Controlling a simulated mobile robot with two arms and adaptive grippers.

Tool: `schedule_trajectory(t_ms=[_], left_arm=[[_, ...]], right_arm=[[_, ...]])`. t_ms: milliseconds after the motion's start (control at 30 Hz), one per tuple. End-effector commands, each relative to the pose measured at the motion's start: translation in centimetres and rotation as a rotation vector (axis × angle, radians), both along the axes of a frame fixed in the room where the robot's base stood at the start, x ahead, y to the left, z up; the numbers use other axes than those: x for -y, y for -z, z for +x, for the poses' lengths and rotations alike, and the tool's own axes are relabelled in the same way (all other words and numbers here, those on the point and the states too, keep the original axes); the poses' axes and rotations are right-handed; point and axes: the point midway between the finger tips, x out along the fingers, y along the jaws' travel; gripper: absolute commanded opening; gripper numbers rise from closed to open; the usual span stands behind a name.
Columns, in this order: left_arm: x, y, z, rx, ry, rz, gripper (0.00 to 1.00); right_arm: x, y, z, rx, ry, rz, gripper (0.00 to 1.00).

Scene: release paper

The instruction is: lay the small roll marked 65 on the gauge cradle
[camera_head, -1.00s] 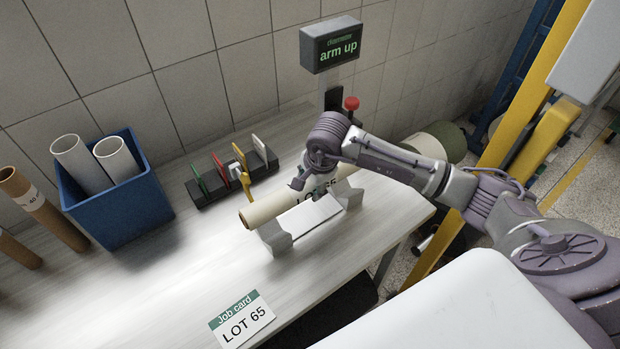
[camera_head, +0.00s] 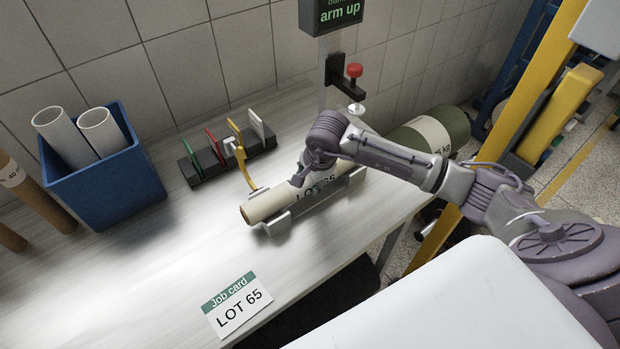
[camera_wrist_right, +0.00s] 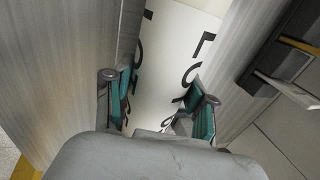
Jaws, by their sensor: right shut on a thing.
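The cream roll marked LOT 65 (camera_head: 265,206) lies lengthwise along the grey gauge cradle (camera_head: 283,223), low between its end supports; I cannot tell whether its full weight rests there. My right gripper (camera_head: 303,180) is over the roll's middle, pointing down and shut on it. In the right wrist view the roll (camera_wrist_right: 176,50) runs between the two teal-padded fingers of the gripper (camera_wrist_right: 158,108), with parts of its lettering showing. The fingertips are partly hidden in the head view. My left gripper is out of view.
A display reading "arm up" (camera_head: 340,11) stands behind, with a red knob (camera_head: 354,70) below it. A rack of coloured tags (camera_head: 205,163), a blue bin (camera_head: 105,185), a job card (camera_head: 238,306) and a green roll (camera_head: 445,127) stand around.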

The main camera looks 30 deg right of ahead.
Motion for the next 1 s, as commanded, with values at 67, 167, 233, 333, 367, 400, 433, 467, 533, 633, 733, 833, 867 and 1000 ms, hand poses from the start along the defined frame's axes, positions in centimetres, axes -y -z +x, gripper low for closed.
schedule_trajectory(t_ms=[67,167,233,333,367,400,433,467,533,633,733,833,867,1000], left_arm=[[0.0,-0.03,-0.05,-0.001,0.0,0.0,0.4],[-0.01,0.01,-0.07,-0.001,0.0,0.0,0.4],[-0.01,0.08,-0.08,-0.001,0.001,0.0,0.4],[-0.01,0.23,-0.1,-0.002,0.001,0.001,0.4],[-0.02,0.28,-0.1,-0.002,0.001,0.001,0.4],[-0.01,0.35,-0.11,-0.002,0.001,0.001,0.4],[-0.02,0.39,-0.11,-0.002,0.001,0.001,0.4],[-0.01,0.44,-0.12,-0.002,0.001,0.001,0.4],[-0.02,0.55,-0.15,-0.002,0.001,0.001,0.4],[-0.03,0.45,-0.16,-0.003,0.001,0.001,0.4],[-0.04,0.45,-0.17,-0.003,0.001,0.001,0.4],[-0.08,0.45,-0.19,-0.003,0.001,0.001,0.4],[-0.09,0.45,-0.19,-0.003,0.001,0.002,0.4],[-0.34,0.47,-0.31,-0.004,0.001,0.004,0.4]], right_arm=[[0.0,-0.14,0.07,0.003,0.0,0.0,0.01],[0.01,-0.11,0.07,0.003,0.0,0.0,0.01],[0.01,-0.04,0.07,0.003,0.0,0.0,0.01],[0.01,0.08,0.07,0.003,0.0,0.0,0.01],[0.01,0.13,0.07,0.003,0.0,0.0,0.01],[0.01,0.19,0.07,0.003,0.0,0.0,0.01],[0.0,0.22,0.07,0.003,0.0,0.0,0.01],[0.0,0.26,0.07,0.003,0.0,0.0,0.01],[0.0,0.34,0.07,0.003,0.0,0.0,0.01],[0.0,0.25,0.07,0.003,0.0,0.0,0.71],[0.0,0.28,0.05,0.002,0.0,0.0,0.85],[0.01,0.31,0.03,0.001,0.0,0.0,0.85],[0.01,0.32,0.02,0.001,0.0,0.0,0.85],[0.02,0.44,-0.05,-0.002,0.0,0.0,0.85]])
